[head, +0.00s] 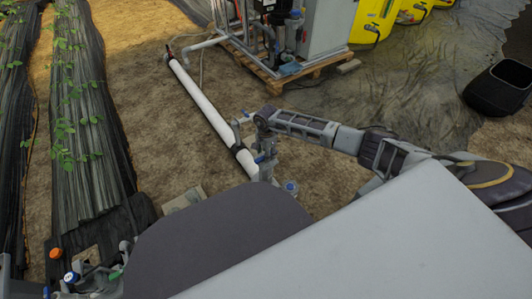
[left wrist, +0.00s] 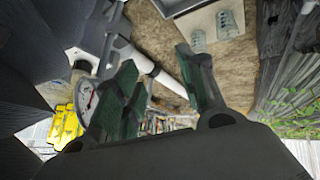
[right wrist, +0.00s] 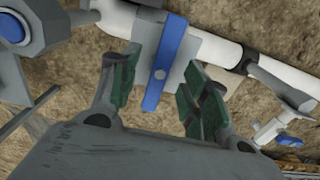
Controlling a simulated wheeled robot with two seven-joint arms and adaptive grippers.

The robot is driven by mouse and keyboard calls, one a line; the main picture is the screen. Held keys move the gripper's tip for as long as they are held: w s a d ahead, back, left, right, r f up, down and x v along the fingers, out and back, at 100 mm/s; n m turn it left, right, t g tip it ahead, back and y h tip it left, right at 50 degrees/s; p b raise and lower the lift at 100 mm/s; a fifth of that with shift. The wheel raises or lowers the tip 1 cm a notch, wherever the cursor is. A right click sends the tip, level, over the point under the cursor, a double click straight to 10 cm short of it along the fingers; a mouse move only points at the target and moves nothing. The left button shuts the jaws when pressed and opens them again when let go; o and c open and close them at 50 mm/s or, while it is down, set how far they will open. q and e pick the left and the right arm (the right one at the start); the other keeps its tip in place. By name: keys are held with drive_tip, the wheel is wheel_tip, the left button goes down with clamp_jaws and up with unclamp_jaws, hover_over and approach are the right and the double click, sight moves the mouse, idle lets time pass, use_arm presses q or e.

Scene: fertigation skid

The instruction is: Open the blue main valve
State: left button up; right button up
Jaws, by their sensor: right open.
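The blue main valve's lever (right wrist: 163,65) lies between the fingertips of my right gripper (right wrist: 160,85) in the right wrist view, on a grey body fitted to the white pipe. The fingers stand apart on either side of the lever. I cannot tell whether either finger touches it. In the head view the right gripper (head: 243,134) is over the near end of the white pipe (head: 207,107), and a small blue part (head: 260,158) shows just below it. My left gripper (left wrist: 165,85) is open in the left wrist view, with nothing between its green pads.
A round blue cap (right wrist: 12,27) and a smaller blue-handled valve (right wrist: 287,140) are near the right gripper. A pressure gauge (left wrist: 87,103) is beside the left gripper. The skid on a wooden pallet (head: 300,72) stands at the back. A black tub (head: 497,90) is at right.

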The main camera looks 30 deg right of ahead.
drive_tip(key=shift+f+b, duration=0.8)
drive_tip(key=shift+f, duration=0.3)
drive_tip(key=shift+f+b, duration=0.3)
drive_tip(key=shift+f, duration=0.1)
use_arm(q)
drive_tip(key=f, duration=0.1)
drive_tip(key=s+f, duration=0.1)
drive_tip(key=f, duration=0.1)
drive_tip(key=shift+a, duration=0.15)
drive_tip(key=shift+w, duration=0.1)
